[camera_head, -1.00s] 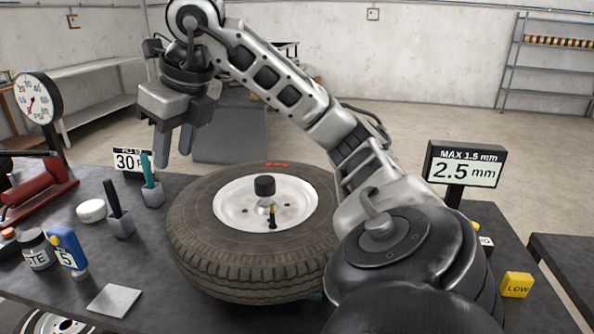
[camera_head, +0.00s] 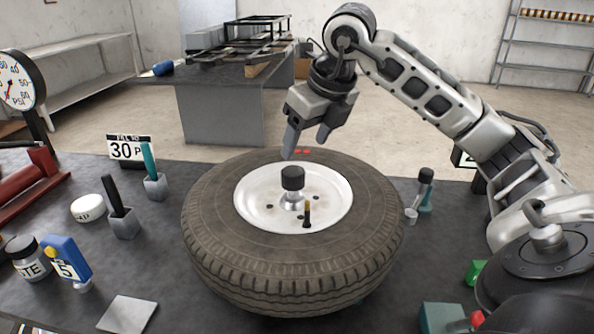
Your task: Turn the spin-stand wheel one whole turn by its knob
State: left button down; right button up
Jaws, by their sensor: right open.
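The wheel is a dark tyre (camera_head: 215,235) with a white rim (camera_head: 257,208), lying flat on the stand on the dark bench. A black cylindrical cap (camera_head: 292,178) on a metal hub stands at its centre. A small black upright stem with a yellow tip (camera_head: 307,214) rises from the near side of the rim; I cannot tell which of the two is the knob. My right gripper (camera_head: 306,140) is open and empty, fingers down, above the tyre's far edge and apart from the cap. My left gripper is out of view.
My right arm covers most of the display behind.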

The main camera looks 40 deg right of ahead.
aim_at(294, 172)
jog(key=x, duration=0.8)
jog(key=shift+w+f, duration=0.15)
jog(key=shift+f, duration=0.15)
jog(key=c, duration=1.4)
